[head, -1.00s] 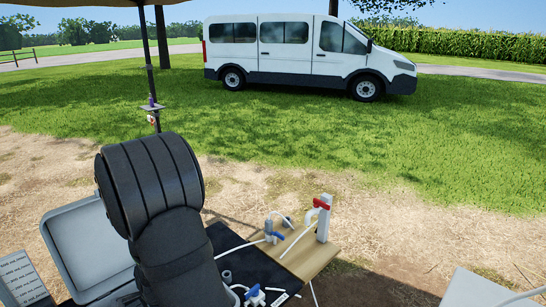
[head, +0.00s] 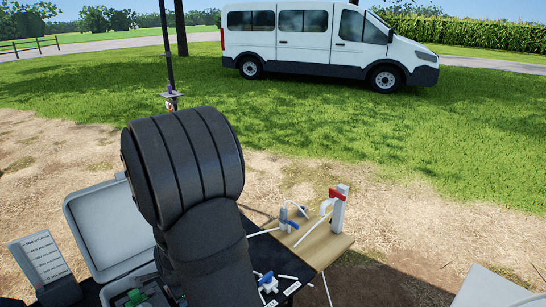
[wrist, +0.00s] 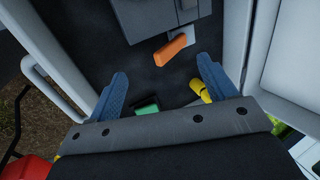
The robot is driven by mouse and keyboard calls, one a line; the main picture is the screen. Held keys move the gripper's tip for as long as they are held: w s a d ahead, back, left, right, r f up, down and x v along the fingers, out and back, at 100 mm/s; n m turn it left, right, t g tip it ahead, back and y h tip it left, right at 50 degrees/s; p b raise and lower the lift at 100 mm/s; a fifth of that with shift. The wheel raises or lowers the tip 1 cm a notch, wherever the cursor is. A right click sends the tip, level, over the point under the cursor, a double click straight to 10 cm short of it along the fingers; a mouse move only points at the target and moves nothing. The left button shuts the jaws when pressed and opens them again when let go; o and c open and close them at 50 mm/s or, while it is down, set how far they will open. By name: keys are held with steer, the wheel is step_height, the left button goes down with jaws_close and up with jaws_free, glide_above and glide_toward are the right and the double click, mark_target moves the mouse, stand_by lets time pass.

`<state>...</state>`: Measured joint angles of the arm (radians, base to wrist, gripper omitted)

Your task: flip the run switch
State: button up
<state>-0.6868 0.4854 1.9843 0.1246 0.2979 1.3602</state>
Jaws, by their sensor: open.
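In the wrist view, an orange lever (wrist: 174,50) sticks out from a grey housing (wrist: 148,18) near the top centre; it looks like the run switch. My gripper (wrist: 163,74) is open, with its two blue fingers spread apart. The lever lies beyond the fingertips and between their lines, and neither finger appears to touch it. The gap in depth is hard to judge. In the head view my dark arm covers the middle of the bench and hides the switch and the gripper.
In the wrist view, a green piece (wrist: 147,107) and a yellow piece (wrist: 199,90) lie near the fingers. In the head view, an open grey case (head: 103,228) and a printed card (head: 42,258) stand left. A wooden board (head: 318,246) with a red-handled tap (head: 338,205) is right.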

steer(key=shift+d, duration=0.1)
steer(key=c, duration=0.7)
steer(key=shift+g+h, duration=0.3)
steer(key=shift+h, duration=0.1)
steer(key=w+d+r, duration=0.2)
steer(key=d+r, duration=0.1)
steer(key=d, duration=0.1)
steer(key=shift+w, duration=0.4)
jaws_close()
steer(key=w+d+r+g, duration=0.1)
steer(key=w+d+r, duration=0.1)
steer(key=d+r, duration=0.3)
steer(key=shift+w+d+r+h, duration=0.15)
steer(key=shift+d+h, duration=0.25)
steer(key=shift+d, duration=1.15)
